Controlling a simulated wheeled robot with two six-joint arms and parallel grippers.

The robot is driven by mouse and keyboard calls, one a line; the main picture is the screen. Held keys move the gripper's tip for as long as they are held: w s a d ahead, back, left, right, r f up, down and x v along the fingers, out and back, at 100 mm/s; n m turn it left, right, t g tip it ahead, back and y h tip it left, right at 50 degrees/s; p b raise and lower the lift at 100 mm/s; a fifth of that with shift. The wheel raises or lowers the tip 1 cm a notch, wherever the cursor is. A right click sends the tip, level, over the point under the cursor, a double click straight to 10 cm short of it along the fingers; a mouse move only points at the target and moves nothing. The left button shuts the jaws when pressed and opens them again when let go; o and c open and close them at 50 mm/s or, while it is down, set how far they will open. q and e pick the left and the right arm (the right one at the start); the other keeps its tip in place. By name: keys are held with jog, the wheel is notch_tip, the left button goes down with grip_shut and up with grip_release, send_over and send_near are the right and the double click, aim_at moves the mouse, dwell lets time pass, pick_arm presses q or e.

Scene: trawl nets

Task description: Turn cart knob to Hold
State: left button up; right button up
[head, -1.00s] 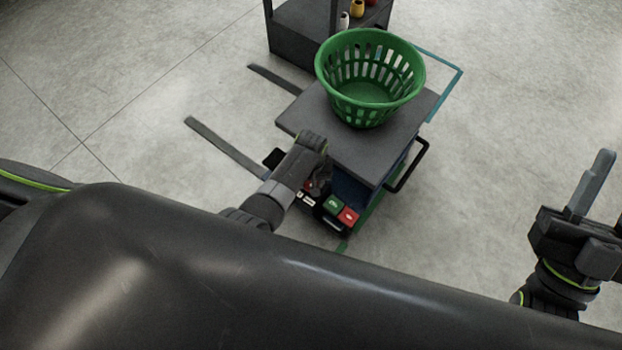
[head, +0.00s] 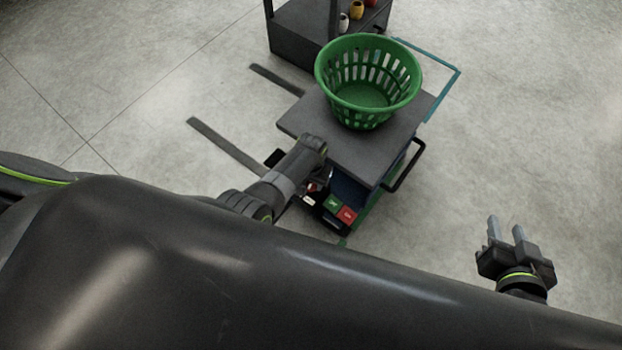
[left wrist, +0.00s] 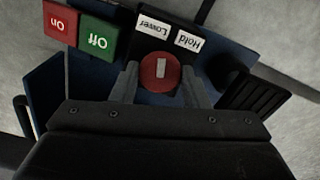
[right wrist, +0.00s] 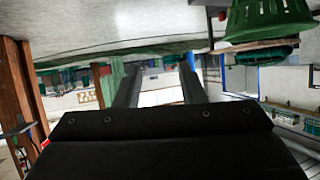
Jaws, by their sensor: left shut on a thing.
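The cart (head: 330,130) has a control panel on its near end. The red round knob (left wrist: 160,73) with a white mark shows in the left wrist view, below the upside-down labels Lower (left wrist: 153,27) and Hold (left wrist: 189,41). The mark stands nearly upright in that view, roughly towards Lower. My left gripper (left wrist: 160,84) is shut on the knob, one finger on each side. In the head view my left gripper (head: 314,180) largely hides the knob. My right gripper (head: 507,232) is apart from the cart, its fingers spread and empty.
A green Off button (left wrist: 97,38) and a red On button (left wrist: 60,22) are beside the labels. A green basket (head: 368,85) stands on the cart top. Two forks (head: 225,145) extend left. A dark shelf (head: 300,35) stands behind; floor (head: 520,120) on the right is clear.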

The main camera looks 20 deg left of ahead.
pick_arm(q)
jog(key=shift+m+p, duration=0.55)
jog(key=shift+m, duration=0.55)
jog(key=shift+r+m+p, duration=0.1)
jog(key=shift+m+p, duration=0.3)
jog(key=shift+m, duration=0.6)
jog(key=m, duration=0.2)
jog(key=shift+m+p, duration=0.35)
jog(key=shift+m, duration=0.05)
jog(key=m, duration=0.4)
jog(key=shift+p, duration=0.3)
jog(key=shift+m, duration=0.4)
pick_arm(e)
jog(key=s+a+f+g+y, duration=0.1)
jog(key=s+a+f+g, duration=0.1)
jog(key=s+f+g, duration=0.6)
jog(key=s+f, duration=0.2)
jog(key=s, duration=0.1)
jog(key=shift+s+a+g+y, duration=0.2)
jog(key=shift+s+g+y, duration=0.05)
jog(key=shift+g+y, duration=0.15)
jog(key=shift+w+r, duration=0.1)
jog(key=shift+w, duration=0.1)
pick_arm(q)
jog(key=o, duration=0.9)
jog(key=shift+o, duration=0.4)
pick_arm(e)
jog(key=shift+s, duration=0.1)
